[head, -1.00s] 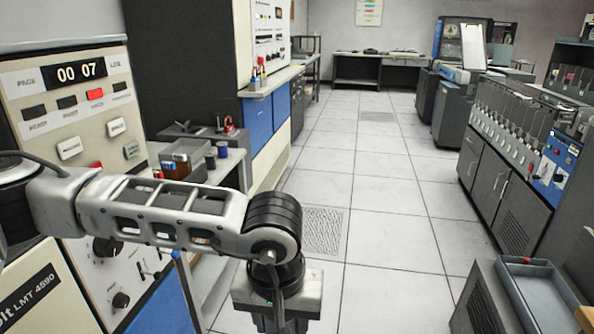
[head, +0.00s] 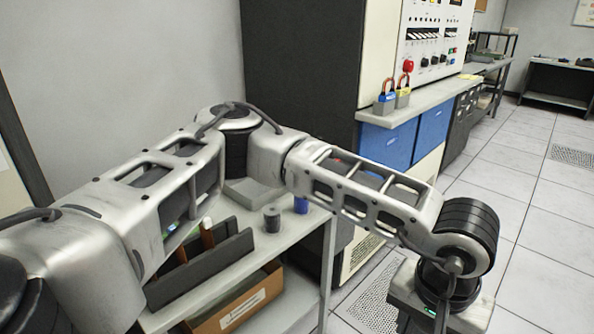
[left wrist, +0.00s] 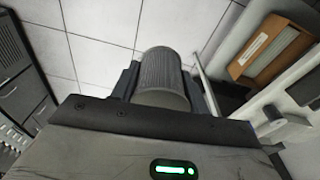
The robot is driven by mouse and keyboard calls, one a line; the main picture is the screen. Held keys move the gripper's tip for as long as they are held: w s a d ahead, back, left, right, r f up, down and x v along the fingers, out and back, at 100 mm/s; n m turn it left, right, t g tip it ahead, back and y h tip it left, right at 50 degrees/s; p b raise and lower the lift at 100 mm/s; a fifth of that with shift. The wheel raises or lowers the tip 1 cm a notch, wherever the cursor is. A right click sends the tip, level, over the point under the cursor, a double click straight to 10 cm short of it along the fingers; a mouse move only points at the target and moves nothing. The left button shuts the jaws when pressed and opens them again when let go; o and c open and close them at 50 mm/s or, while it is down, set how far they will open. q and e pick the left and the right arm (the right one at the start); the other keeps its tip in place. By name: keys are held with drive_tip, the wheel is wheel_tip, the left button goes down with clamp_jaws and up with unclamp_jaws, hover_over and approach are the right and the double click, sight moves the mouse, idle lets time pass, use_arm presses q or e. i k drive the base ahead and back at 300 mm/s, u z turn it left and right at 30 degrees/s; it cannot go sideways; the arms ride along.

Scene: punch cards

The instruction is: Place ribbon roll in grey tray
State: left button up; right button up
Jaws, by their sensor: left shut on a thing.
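My left gripper (left wrist: 165,90) is shut on a dark grey ribbed cylinder, the ribbon roll (left wrist: 165,72), in the left wrist view. The roll sits between the two dark fingers, with tiled floor beyond it. In the head view my left arm reaches across to the lower right, where the gripper body shows at the bottom edge. Its fingers and the roll are cut off there. My right gripper is not in view.
A grey cart (head: 312,235) holds a small grey roll (head: 272,219), a blue roll (head: 301,204) and a dark divided holder (head: 205,268). A cardboard box (head: 238,303) is on its lower shelf. Blue-fronted cabinets (head: 385,148) stand behind. Tiled floor (head: 535,215) is open at right.

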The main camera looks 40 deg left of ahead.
sight(260, 184)
drive_tip(key=i, duration=2.4)
drive_tip(key=u, duration=2.55)
drive_tip(key=i, duration=0.5)
drive_tip(key=z, duration=0.15)
